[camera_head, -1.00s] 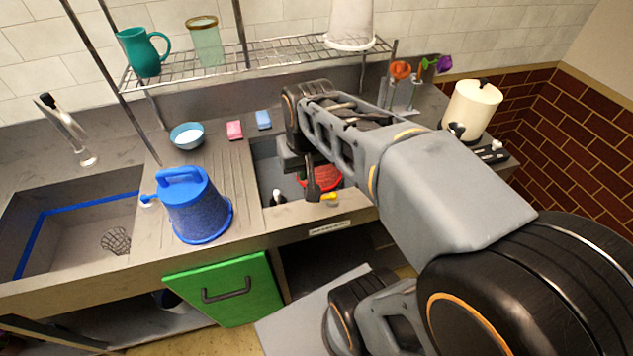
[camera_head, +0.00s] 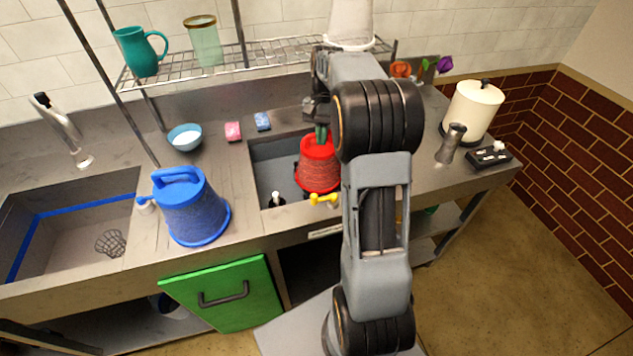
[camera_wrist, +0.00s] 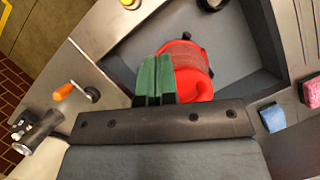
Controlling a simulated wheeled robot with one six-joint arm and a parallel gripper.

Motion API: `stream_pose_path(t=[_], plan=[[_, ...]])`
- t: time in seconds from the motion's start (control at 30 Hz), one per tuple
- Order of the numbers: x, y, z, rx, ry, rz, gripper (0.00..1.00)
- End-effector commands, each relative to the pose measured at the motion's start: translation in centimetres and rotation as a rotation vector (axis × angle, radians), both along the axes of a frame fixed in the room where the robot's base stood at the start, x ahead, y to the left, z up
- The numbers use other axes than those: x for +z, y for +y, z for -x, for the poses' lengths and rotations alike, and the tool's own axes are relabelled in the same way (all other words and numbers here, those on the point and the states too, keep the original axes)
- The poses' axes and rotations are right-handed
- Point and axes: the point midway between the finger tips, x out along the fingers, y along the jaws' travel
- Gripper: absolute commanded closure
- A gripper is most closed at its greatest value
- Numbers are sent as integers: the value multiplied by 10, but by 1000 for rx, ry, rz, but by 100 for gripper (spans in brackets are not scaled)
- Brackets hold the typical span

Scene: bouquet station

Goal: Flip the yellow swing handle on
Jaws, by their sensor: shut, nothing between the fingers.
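The yellow swing handle (camera_head: 323,199) sits at the front rim of the right basin, lying roughly sideways along the rim. A bit of yellow (camera_wrist: 130,3) also shows at the top edge of the wrist view. My gripper (camera_head: 321,133) is shut and empty, with its green fingers (camera_wrist: 154,78) pressed together. It is over the back part of the basin, behind the handle and clear of it. The fingers overlap a red bucket-like vessel (camera_head: 318,168) in the picture; whether they touch it I cannot tell. The red vessel (camera_wrist: 190,72) stands in the basin.
A blue watering can (camera_head: 185,208) stands left of the basin. Pink and blue sponges (camera_head: 262,121) lie behind it. An orange-handled item (camera_wrist: 63,92) lies on the counter. The wire shelf (camera_head: 270,66) hangs above.

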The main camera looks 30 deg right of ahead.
Motion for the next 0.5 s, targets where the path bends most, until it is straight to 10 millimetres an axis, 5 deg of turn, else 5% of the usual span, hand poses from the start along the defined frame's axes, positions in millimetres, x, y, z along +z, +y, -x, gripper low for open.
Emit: stream_pose_path(t=[0.27, 0.5], plan=[[-8, 2, 3, 1, 0, 0, 100], [-45, 12, 15, 2, 2, -1, 100]])
